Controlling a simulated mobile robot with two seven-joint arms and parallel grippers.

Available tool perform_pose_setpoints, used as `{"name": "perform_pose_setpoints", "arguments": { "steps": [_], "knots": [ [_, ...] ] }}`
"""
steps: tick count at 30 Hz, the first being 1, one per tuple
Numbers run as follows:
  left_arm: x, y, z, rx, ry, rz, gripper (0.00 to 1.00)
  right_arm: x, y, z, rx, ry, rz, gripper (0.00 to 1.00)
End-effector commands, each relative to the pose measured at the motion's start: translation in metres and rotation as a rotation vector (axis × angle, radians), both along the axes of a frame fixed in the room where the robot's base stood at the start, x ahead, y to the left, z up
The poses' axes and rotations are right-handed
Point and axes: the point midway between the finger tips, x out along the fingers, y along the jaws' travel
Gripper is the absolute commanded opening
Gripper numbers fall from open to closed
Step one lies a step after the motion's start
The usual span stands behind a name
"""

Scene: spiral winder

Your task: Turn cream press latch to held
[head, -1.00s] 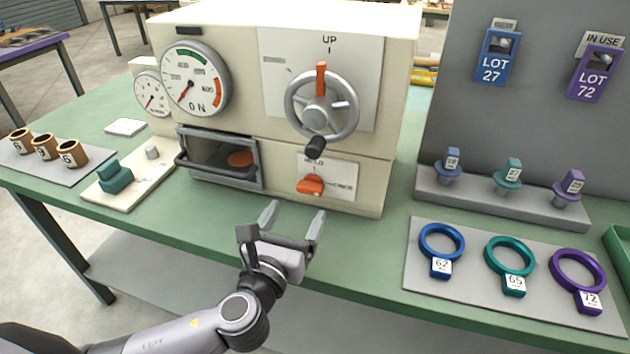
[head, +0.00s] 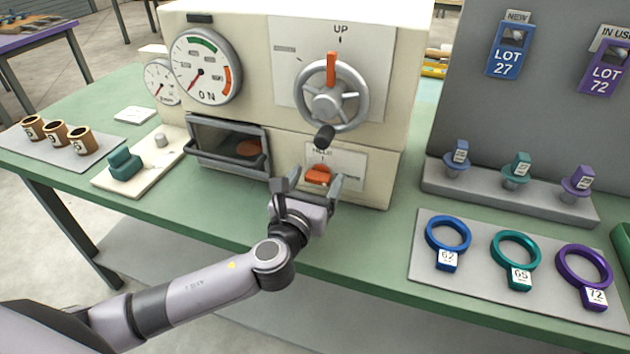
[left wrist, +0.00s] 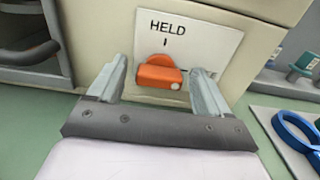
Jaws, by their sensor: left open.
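The cream press (head: 385,150) stands on the green table. Its orange latch (head: 317,175) is low on the front, on a white plate (head: 351,166). In the left wrist view the latch (left wrist: 158,73) lies roughly sideways below the word HELD and its tick mark. My left gripper (head: 308,186) is open in front of the latch. In the left wrist view its fingers (left wrist: 160,85) stand on either side of the latch, with gaps; I cannot tell how far it is from the plate. My right gripper is not in view.
A handwheel (head: 333,97) with a dark knob sits above the latch. A drawer-like window with a handle (head: 226,162) is left of it. Blue, teal and purple rings (head: 515,255) lie on a grey mat at right.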

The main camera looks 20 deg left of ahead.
Motion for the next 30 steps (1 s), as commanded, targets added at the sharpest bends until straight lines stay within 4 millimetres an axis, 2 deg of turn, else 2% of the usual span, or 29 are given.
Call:
{"name": "perform_pose_setpoints", "arguments": {
  "steps": [1,5,6,17,23,30],
  "knots": [
    [-0.0002,-0.0001,0.0,0.0,0.0,0.0,0.69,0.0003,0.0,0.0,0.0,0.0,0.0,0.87],
    [-0.0003,0.0,-0.0001,0.0,0.0,0.0,0.27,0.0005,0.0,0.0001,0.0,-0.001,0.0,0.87],
    [-0.0003,0.0,-0.0001,0.0,0.0,0.0,0.23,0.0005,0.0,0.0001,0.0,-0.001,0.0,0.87],
    [-0.0006,0.0003,-0.0007,-0.051,0.003,0.001,0.23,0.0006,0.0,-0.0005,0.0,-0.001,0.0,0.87],
    [-0.0008,0.0006,-0.0012,-0.17,0.007,0.001,0.23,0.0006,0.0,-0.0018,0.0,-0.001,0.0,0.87],
    [-0.0011,0.0011,-0.0021,-0.387,0.015,0.001,0.23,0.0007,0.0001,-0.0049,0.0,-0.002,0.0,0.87]
  ]
}}
